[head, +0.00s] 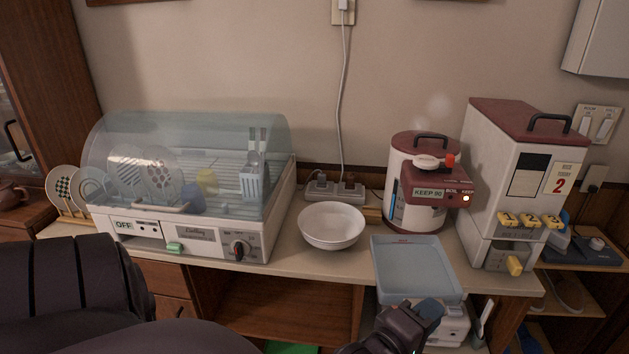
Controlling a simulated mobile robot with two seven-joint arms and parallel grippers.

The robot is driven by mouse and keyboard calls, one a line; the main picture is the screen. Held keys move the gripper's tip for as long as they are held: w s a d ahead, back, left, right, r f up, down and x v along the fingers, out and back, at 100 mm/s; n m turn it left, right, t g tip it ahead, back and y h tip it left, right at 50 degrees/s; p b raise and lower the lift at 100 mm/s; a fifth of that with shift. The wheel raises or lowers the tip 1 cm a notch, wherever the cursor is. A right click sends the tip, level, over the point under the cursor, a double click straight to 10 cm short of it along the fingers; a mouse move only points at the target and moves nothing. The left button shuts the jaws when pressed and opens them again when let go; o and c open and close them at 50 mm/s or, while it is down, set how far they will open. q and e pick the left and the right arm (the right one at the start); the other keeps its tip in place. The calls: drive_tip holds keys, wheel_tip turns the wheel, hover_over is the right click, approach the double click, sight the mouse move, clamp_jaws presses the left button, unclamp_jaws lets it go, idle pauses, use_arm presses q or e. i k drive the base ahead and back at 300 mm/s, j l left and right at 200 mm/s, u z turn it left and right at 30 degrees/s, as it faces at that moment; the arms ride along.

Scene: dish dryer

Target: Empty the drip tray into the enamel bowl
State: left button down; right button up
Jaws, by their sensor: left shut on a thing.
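The drip tray (415,268) is a shallow, blue-grey rectangular tray at the right of the centre. It looks empty from here, though clear water in it would be hard to see. It looks roughly level and reaches past the counter's front edge. My left gripper (428,312) is shut on its near edge; the fingertips are partly hidden. The enamel bowl (332,226) is white, round and upright on the counter, just left of the tray. No contents show in it. My right gripper is not in view.
The clear-domed dish dryer (190,185) with dishes stands left of the bowl. A red-and-white kettle pot (415,185) stands behind the tray, and a tall dispenser (520,180) stands right of it. A power strip (334,188) with a cord lies behind the bowl.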

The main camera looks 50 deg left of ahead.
sight(326, 225)
drive_tip(key=i+l+u, duration=0.2)
drive_tip(key=u, duration=0.15)
drive_tip(key=i+l+u, duration=0.45)
drive_tip(key=l+u, duration=0.25)
drive_tip(key=j, duration=0.05)
